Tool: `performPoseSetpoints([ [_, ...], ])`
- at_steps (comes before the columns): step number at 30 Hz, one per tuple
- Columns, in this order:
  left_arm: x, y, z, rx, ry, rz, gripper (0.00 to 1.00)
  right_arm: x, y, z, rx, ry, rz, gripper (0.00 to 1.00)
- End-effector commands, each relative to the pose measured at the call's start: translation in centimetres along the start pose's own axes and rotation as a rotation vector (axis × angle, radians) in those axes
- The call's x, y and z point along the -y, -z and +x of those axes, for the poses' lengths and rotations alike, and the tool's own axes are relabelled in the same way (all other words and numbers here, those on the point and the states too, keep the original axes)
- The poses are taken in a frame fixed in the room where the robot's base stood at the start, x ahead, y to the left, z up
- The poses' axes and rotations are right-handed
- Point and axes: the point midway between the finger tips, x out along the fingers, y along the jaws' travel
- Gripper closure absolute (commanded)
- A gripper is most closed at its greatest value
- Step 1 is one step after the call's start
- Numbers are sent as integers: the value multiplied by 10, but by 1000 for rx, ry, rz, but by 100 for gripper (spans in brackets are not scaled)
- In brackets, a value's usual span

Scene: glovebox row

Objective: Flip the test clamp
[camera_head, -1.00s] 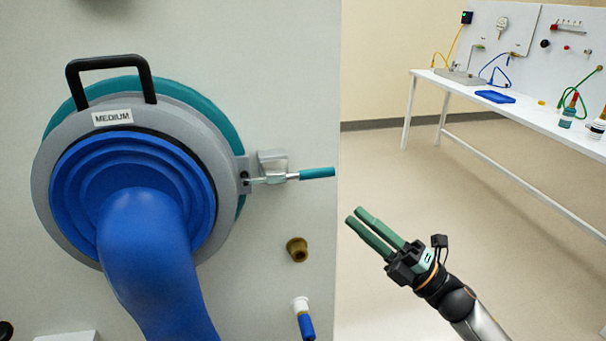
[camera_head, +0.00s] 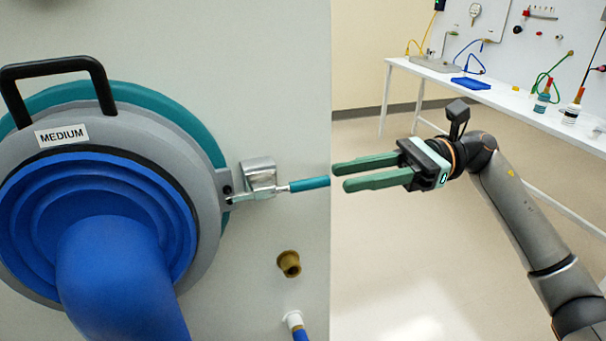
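The test clamp (camera_head: 262,183) is a metal toggle with a teal handle (camera_head: 309,184) that points right. It sits on the pale panel at the right edge of the grey ring (camera_head: 207,190). My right gripper (camera_head: 338,176) comes in from the right with its two green fingers pointing left at about the handle's height. The fingers are apart with a gap between them and nothing in it. The fingertips appear just right of the handle's end; I cannot tell the depth between them. My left gripper is not in view.
A blue glove (camera_head: 120,270) hangs from the round port, with a black handle (camera_head: 58,66) and a MEDIUM label (camera_head: 61,133) above. A brass fitting (camera_head: 289,263) and a white-topped blue connector (camera_head: 294,321) stick out below the clamp. A white bench (camera_head: 500,97) stands behind right.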

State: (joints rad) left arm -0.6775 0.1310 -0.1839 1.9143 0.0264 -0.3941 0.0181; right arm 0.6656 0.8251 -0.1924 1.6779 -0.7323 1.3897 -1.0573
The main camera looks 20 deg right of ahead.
Motion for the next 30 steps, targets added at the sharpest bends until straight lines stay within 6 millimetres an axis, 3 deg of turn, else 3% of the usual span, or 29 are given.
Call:
performPoseSetpoints([
  [6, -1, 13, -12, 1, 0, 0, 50, 0, -4, 45, 3, -3, 2, 69],
  [12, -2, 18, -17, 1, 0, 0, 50, 0, -2, 70, 2, -1, 3, 69],
  [24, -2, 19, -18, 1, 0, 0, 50, 0, 0, 77, 2, 1, 3, 69],
  [30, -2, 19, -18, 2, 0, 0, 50, 0, 0, 76, 2, 1, 3, 92],
])
